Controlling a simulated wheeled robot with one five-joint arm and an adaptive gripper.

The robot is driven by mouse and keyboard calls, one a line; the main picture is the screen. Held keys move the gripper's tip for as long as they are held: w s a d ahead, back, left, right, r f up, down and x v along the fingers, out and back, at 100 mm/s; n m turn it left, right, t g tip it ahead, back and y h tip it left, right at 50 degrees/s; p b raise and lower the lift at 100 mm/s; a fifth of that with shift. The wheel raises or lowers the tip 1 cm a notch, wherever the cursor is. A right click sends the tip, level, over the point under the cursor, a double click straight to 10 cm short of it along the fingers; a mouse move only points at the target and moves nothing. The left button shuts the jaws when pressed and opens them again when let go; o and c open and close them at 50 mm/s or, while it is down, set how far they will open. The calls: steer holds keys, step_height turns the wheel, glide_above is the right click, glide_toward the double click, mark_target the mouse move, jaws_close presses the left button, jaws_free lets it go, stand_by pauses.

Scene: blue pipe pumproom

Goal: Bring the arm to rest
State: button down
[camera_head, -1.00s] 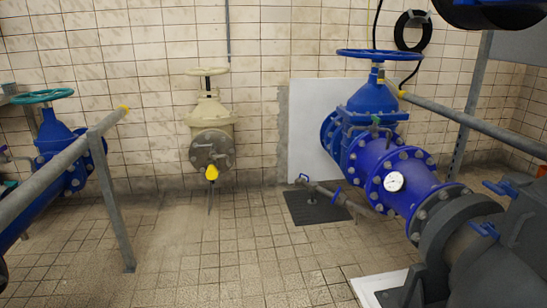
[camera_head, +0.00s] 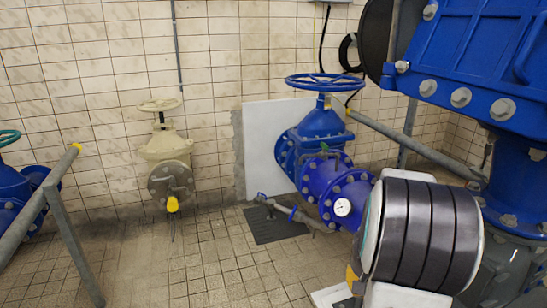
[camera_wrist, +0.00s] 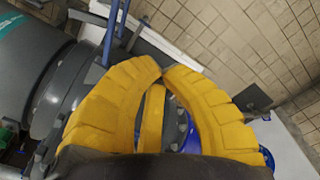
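My gripper (camera_wrist: 163,70) has yellow curved fingers, and its two outer fingertips meet or nearly meet in the wrist view. A yellow strip shows in the gap behind them. I see no object held between the tips. In the head view a dark banded cylinder with white ends, which looks like part of my arm (camera_head: 425,235), stands at the lower right in front of the blue pipework. A small yellow piece at its lower left edge may be a finger; most of the gripper is hidden there.
A blue valve with a handwheel (camera_head: 322,120) and gauge (camera_head: 342,207) stands behind the arm. A large blue flanged body (camera_head: 465,65) fills the upper right. A beige valve (camera_head: 167,160) is by the wall. A railing (camera_head: 65,215) is at left. The tiled floor (camera_head: 190,270) between is clear.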

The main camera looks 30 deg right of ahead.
steer(key=w+a+r+n+t+p, duration=0.15)
steer(key=a+r+n+p, duration=0.4)
steer(key=a+r, duration=0.8)
steer(key=s+a+r+n+t+p, duration=0.1)
steer(key=s+a+r+n+p, duration=0.3)
steer(key=a+r+p, duration=0.5)
steer(key=shift+s+a+r, duration=0.25)
steer(key=shift+s+a, duration=0.65)
